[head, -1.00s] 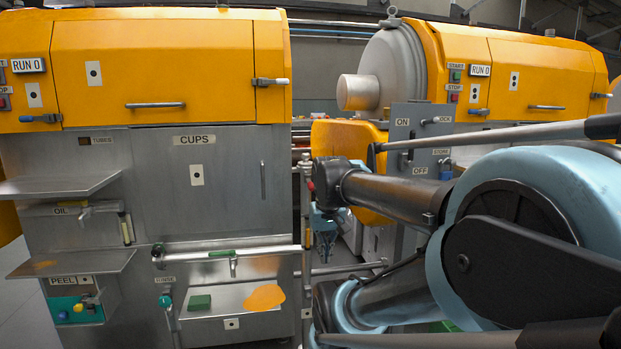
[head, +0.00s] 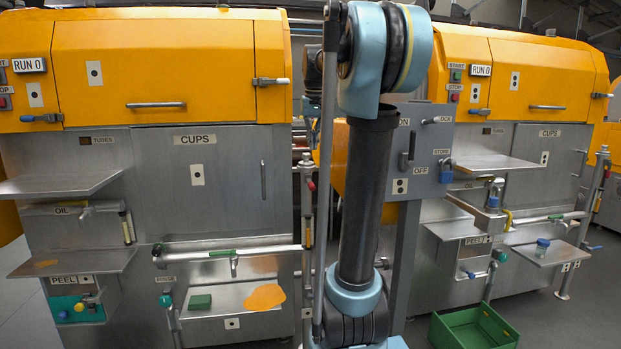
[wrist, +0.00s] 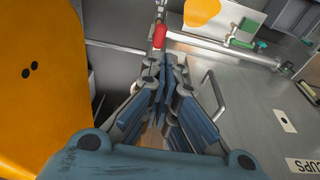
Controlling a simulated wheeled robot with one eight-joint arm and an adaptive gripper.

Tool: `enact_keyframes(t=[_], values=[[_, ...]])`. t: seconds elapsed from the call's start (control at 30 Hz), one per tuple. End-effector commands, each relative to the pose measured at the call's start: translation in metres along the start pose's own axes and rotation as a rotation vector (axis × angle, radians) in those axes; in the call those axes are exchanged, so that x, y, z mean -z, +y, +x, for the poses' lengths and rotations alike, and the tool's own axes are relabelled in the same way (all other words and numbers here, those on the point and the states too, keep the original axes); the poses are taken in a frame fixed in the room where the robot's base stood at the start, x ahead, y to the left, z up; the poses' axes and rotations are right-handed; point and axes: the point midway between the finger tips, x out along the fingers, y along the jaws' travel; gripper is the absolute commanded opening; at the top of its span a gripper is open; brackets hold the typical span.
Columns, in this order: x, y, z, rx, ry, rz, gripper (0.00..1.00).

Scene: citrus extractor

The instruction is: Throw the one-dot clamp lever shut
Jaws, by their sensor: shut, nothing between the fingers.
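On the left machine's yellow hood, a clamp lever (head: 270,82) with a pale grip lies level at the right edge. Another lever (head: 41,118) with a blue grip lies level at the hood's lower left. A plate with one dot (head: 94,72) is on that hood between them; I cannot tell which lever the dot names. My gripper (wrist: 168,75) shows in the wrist view, its blue fingers together and empty. It is hidden behind my arm in the head view. Neither lever shows clearly in the wrist view.
A red-topped post (wrist: 159,35) is beyond my fingertips. A yellow panel with two dots (wrist: 55,90) is close on the left, and the CUPS door (wrist: 265,115) is on the right. A grey switch box (head: 420,150) and green crate (head: 475,328) are right of my arm.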

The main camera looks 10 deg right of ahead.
Motion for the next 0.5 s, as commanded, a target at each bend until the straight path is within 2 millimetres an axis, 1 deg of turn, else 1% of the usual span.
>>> enact_keyframes(t=[0.03,0.1,0.23,0.37,0.5], values=[[0.006,0.000,-0.002,0.000,0.000,0.000,0.00],[0.010,0.000,-0.003,0.000,-0.001,0.000,0.00],[0.012,0.001,0.003,0.000,-0.001,0.000,0.00],[0.012,0.001,0.019,0.000,-0.001,0.000,0.00],[0.012,0.001,0.042,0.000,-0.001,0.000,0.00]])
